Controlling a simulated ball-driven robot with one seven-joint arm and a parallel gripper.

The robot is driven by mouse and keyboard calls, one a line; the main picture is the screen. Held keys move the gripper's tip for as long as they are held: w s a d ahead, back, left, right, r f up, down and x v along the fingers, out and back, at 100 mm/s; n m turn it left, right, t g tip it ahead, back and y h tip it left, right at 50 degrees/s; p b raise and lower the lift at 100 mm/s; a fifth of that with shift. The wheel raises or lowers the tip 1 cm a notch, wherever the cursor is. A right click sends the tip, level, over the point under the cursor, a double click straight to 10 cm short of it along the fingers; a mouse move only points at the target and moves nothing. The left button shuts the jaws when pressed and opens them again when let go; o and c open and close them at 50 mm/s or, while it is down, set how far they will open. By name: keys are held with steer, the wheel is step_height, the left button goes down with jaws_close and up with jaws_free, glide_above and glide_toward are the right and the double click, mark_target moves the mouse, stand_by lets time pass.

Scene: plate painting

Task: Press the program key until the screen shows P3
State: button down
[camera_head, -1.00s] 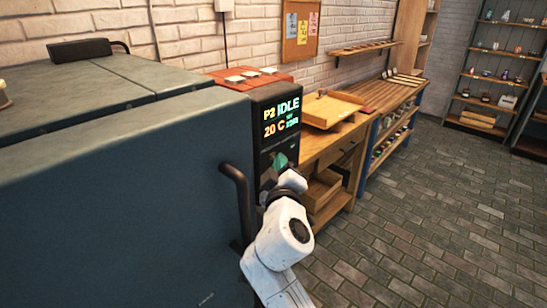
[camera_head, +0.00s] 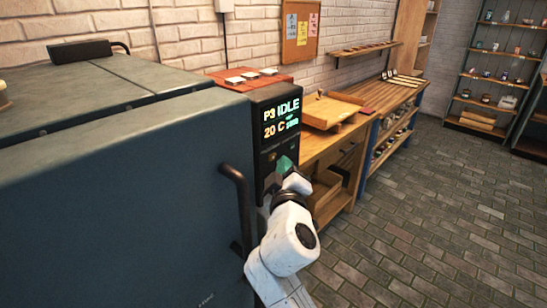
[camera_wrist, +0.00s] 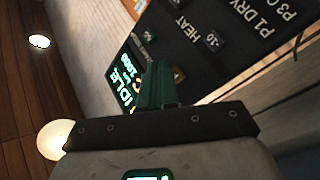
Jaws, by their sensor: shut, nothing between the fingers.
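The kiln's control panel (camera_head: 266,146) is a dark upright unit on the front of the kiln. Its lit screen (camera_head: 281,120) reads P3 IDLE and 20 C, with a small number beside it. The screen also shows, turned sideways, in the wrist view (camera_wrist: 124,82). My gripper (camera_head: 285,163) is shut and empty in front of the keys below the screen. Its green fingers (camera_wrist: 158,75) point at the panel in the wrist view and hide part of it. I cannot tell whether they touch a key. The program key is not clearly readable.
The big blue-grey kiln (camera_head: 120,190) fills the left, with a black door handle (camera_head: 238,205) close to my arm. A wooden workbench (camera_head: 330,145) with a tray stands behind the panel. The brick floor (camera_head: 430,220) at right is clear.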

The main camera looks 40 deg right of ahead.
steer(key=shift+s, duration=0.15)
steer(key=shift+s+d, duration=0.1)
steer(key=shift+s, duration=2.3)
steer(key=s+a+f+m+g+y, duration=0.1)
steer(key=s+a+f+g+y, duration=0.25)
steer(key=f, duration=0.75)
steer(key=s+a+f+m+g+y, duration=0.1)
steer(key=s+f+g+y, duration=0.25)
steer(key=s+f, duration=0.5)
steer(key=s+a+f+g+y, duration=0.5)
steer(key=s+a+f, duration=0.4)
steer(key=s+f, duration=0.2)
steer(key=shift+s+a+n+g+y, duration=0.3)
steer(key=shift+s+y, duration=0.1)
steer(key=shift+s, duration=0.25)
